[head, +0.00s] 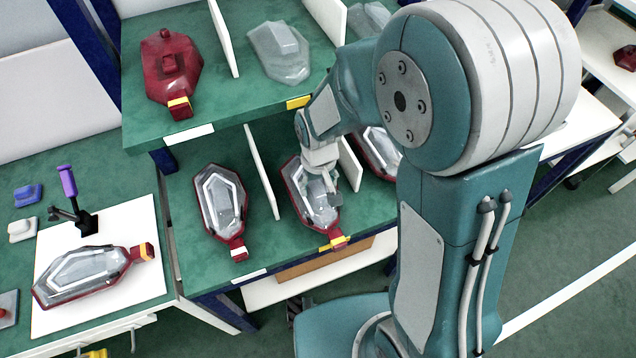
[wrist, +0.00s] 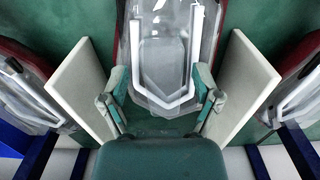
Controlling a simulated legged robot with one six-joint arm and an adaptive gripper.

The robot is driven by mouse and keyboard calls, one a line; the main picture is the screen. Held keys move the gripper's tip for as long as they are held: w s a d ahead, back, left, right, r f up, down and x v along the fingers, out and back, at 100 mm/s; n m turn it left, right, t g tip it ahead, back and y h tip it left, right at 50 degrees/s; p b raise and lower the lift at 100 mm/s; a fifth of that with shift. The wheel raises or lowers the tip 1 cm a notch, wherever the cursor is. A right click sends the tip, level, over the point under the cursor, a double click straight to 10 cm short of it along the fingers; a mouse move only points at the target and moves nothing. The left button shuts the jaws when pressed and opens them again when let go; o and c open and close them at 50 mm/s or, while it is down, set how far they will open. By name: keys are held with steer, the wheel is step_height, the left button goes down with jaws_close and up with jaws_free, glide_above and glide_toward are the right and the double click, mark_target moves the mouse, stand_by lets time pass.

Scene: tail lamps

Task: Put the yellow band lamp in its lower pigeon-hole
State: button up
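A lamp with a clear lens, red rim and yellow-banded end (head: 333,238) lies in the lower middle pigeon-hole, behind a yellow label on the shelf edge. Its banded end points to the front. My gripper (head: 322,190) is low over its lens. In the wrist view, the fingers of my gripper (wrist: 162,82) stand wide apart on either side of the lens (wrist: 165,60), with no clear grip on it. Whether a fingertip touches the lens cannot be told. Another yellow-banded lamp (head: 85,277) lies on a white mat (head: 147,215) on the left table.
White dividers (head: 262,172) (wrist: 78,85) stand close on both sides of my gripper. A white-banded lamp (head: 219,205) lies in the left bay; another lamp (head: 381,150) lies to the right. The upper shelf (head: 215,100) holds a red lamp (head: 172,65) and a clear one (head: 279,52).

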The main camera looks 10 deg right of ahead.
step_height(320, 180, up, 12)
steer(key=s+d+r+m+t, duration=0.3)
steer(key=s+d+r+t, duration=0.2)
steer(key=s+d+r, duration=0.5)
steer(key=shift+s+d+r+t, duration=0.2)
steer(key=shift+s+d+t, duration=0.15)
steer(key=shift+s, duration=1)
